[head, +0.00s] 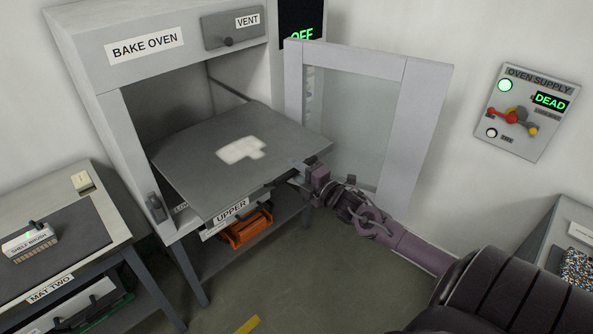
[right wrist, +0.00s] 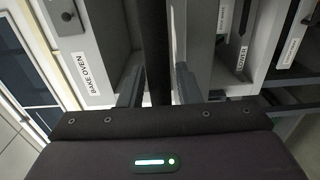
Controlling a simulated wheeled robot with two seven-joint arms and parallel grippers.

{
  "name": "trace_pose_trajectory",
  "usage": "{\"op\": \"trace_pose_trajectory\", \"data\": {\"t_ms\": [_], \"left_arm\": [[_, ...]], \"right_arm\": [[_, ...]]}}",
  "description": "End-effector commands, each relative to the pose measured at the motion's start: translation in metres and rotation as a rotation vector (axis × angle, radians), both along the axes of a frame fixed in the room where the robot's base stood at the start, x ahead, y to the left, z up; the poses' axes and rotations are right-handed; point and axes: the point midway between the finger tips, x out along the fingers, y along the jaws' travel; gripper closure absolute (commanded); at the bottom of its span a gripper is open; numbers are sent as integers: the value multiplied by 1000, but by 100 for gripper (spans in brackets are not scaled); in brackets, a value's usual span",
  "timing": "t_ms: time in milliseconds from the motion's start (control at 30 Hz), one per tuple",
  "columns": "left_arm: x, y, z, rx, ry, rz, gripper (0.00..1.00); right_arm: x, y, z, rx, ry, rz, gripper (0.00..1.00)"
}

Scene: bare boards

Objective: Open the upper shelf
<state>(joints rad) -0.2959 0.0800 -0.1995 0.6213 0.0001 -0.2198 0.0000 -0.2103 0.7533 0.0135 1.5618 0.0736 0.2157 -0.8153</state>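The upper shelf (head: 195,165) is a grey plate slid well out of the bake oven (head: 95,75), with a pale patch (head: 240,150) on top. Its front edge carries an "UPPER" label (head: 231,211) and a dark handle bar, partly hidden. My right gripper (head: 300,176) is at the right part of that front edge. In the right wrist view, a dark bar (right wrist: 154,45) runs between its two fingers; I cannot tell whether they clamp it. My left gripper is not in view.
The glass oven door (head: 425,100) stands open just behind my right arm. An orange object (head: 248,230) lies below the shelf. A "MAT TWO" table (head: 118,222) stands left. The oven supply panel (head: 525,75) on the wall reads "DEAD". Floor in front is clear.

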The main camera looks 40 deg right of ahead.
Motion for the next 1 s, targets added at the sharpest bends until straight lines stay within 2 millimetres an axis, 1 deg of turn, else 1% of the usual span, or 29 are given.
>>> {"op": "trace_pose_trajectory", "data": {"t_ms": [33, 67, 100, 367, 467, 567, 800, 1000], "left_arm": [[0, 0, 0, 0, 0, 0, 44], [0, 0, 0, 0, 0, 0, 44], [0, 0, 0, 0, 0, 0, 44], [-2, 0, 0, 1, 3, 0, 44], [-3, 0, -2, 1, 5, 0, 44], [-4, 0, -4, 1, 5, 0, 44], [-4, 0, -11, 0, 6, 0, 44], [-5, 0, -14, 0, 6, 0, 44]], "right_arm": [[0, 0, 0, 0, 0, 0, 63], [0, 0, 0, 0, 0, 0, 59], [0, 0, 0, 0, 0, 0, 58], [-1, 0, 0, -1, 0, 0, 58], [-6, -1, -2, -1, 2, -1, 58], [-16, -1, -3, -1, 4, 0, 58], [-50, -4, -3, 0, 4, 1, 58], [-70, -6, -2, 0, 2, 0, 58]]}}
